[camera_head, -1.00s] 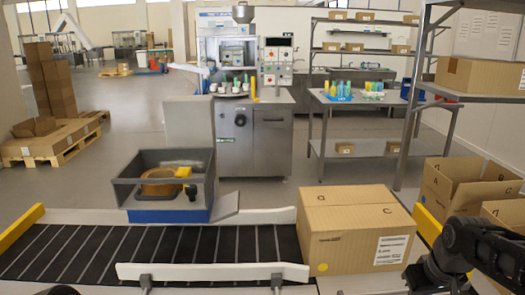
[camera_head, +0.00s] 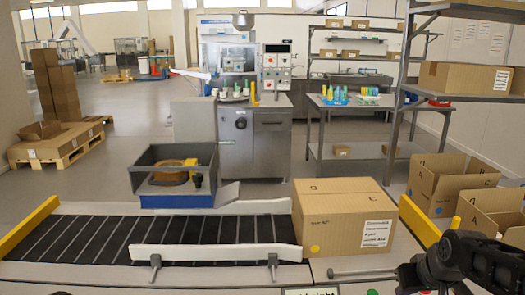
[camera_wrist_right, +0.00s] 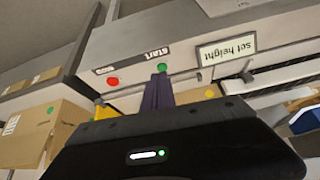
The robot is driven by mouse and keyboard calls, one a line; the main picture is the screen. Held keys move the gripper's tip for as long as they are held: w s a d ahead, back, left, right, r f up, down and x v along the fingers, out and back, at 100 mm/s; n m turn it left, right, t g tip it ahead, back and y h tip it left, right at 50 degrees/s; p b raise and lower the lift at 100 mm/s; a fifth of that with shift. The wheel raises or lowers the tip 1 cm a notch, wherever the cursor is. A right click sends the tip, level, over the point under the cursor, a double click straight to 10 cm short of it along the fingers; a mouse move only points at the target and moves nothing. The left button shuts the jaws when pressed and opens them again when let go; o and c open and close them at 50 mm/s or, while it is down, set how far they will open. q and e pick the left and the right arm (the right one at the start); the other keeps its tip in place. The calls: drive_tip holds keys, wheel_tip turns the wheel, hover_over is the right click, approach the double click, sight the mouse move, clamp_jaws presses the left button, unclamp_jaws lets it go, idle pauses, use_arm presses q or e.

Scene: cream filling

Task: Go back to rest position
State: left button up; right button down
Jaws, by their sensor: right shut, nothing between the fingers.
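My right gripper (camera_head: 415,273) is at the lower right of the head view, beside the closed cardboard box and above the near edge of the work area. In the right wrist view its narrow fingers (camera_wrist_right: 159,92) are together and empty. Their tips point at a panel with a green button (camera_wrist_right: 162,67) by the "start" label and a red button (camera_wrist_right: 113,81). I cannot tell whether the tips touch the green button.
A closed cardboard box (camera_head: 345,222) stands at the right end of the black conveyor (camera_head: 80,240). A grey bin (camera_head: 150,180) sits behind the conveyor. Open cartons (camera_head: 440,185) and a metal shelf (camera_head: 455,100) stand at the right.

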drive_tip(key=w+a+f+t+y, duration=0.1)
drive_tip(key=w+a+f, duration=0.2)
drive_tip(key=a+f, duration=0.5)
drive_tip(key=s+a+f+m+g+y, duration=0.15)
drive_tip(key=a+f, duration=0.25)
drive_tip(key=f, duration=0.4)
drive_tip(key=s+a+f+t+y, duration=0.1)
drive_tip(key=s+a+f, duration=0.2)
drive_tip(key=a+f, duration=0.3)
drive_tip(key=s+a+f+g, duration=0.2)
drive_tip(key=s+a+f, duration=0.3)
drive_tip(key=s, duration=0.5)
drive_tip(key=s+a+f+g, duration=0.3)
drive_tip(key=s+a+f, duration=0.3)
drive_tip(key=s+f, duration=0.4)
drive_tip(key=shift+s+y+p, duration=0.45)
drive_tip(key=shift+s, duration=0.35)
